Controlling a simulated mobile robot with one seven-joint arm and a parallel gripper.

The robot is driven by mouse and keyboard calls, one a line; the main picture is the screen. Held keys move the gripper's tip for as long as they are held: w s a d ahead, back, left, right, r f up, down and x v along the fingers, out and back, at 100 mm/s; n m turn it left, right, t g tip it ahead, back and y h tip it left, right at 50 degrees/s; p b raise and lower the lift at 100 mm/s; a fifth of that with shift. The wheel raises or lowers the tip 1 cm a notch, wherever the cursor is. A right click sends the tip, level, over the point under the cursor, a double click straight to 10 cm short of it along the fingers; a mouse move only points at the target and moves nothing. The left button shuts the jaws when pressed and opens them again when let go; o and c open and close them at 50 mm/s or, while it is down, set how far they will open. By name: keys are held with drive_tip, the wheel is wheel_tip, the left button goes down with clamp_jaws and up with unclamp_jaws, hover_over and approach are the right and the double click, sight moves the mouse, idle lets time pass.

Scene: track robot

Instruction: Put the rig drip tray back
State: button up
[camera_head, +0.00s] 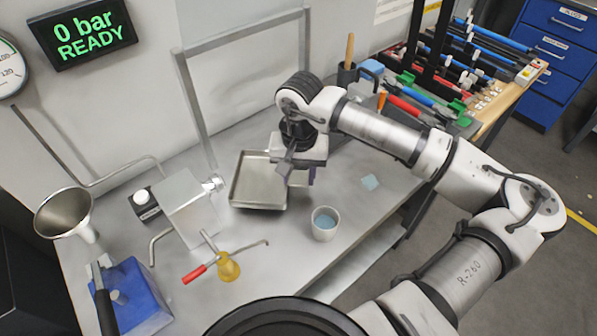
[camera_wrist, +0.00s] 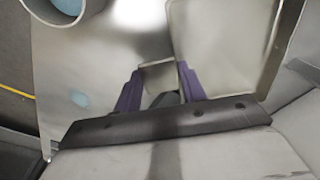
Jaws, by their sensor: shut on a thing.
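The rig drip tray (camera_head: 247,190) is a shallow rectangular metal tray at the middle of the steel bench, right of the rig's metal block (camera_head: 187,205). My gripper (camera_head: 297,178) is at the tray's right side, pointing down, and shut on it. In the wrist view the tray (camera_wrist: 220,45) fills the upper right, and the purple fingers of my gripper (camera_wrist: 159,72) are on either side of a piece at its edge. The hand hides part of the tray's right side in the head view. I cannot tell whether the tray rests on the bench or is slightly raised.
A yellow fitting with a red-handled lever (camera_head: 228,266) stands in front. A grey frame (camera_head: 188,95) rises behind. Tools crowd the back right.

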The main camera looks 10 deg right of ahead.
drive_tip(key=shift+f, duration=0.25)
drive_tip(key=o, duration=1.2)
drive_tip(key=shift+r, duration=0.1)
drive_tip(key=shift+r, duration=0.1)
drive_tip(key=shift+r+p, duration=0.25)
drive_tip(key=shift+p, duration=0.1)
drive_tip(key=shift+w+r+b, duration=0.1)
drive_tip(key=shift+r+b, duration=0.2)
drive_tip(key=shift+b, duration=0.15)
wheel_tip(320, 180, up, 11)
drive_tip(key=b, duration=0.2)
drive_tip(key=shift+b, duration=0.4)
drive_tip(key=shift+d, duration=0.1)
